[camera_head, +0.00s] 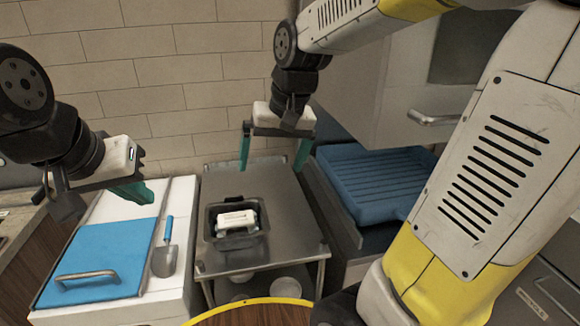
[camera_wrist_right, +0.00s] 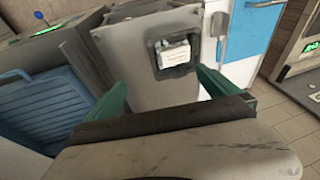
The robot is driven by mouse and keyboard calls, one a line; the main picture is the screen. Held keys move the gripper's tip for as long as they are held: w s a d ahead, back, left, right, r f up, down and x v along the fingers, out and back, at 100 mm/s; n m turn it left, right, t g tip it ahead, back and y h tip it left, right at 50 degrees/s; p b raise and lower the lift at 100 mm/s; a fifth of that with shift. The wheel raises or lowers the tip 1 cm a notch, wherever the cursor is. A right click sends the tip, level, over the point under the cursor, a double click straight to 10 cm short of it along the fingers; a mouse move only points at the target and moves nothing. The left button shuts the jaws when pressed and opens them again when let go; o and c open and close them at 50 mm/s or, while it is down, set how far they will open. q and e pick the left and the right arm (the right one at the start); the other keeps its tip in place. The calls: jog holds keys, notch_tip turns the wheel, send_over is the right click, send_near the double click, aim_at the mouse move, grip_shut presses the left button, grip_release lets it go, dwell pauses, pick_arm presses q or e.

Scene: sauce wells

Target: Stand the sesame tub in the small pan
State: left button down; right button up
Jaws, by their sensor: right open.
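A small dark rectangular pan (camera_head: 212,232) sits on a steel table. A white tub with a label (camera_head: 236,219) is in the pan, apparently the sesame tub; its lettering is too small to read, and I cannot tell whether it stands or lies. The tub (camera_wrist_right: 174,54) and pan (camera_wrist_right: 161,73) also show in the right wrist view. My right gripper (camera_head: 271,165) is open and empty, above and behind the pan; its fingers also frame the lower middle of the wrist view (camera_wrist_right: 160,90). My left gripper (camera_head: 100,197) hangs at the left, away from the pan; its jaw gap is unclear.
A blue lid with a metal handle (camera_head: 88,274) and a scoop (camera_head: 163,256) lie on the white bin at left. A blue ribbed tray (camera_head: 370,182) is at right. Pale round containers (camera_head: 285,287) stand on the shelf below. The steel tabletop (camera_head: 285,215) is bare beside the pan.

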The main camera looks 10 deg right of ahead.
jog(key=s+d+r+t, duration=0.2)
jog(key=s+d+t, duration=0.1)
jog(key=s, duration=0.7)
jog(key=shift+s+d+r, duration=0.15)
jog(key=shift+d+r, duration=0.05)
jog(key=shift+d, duration=0.65)
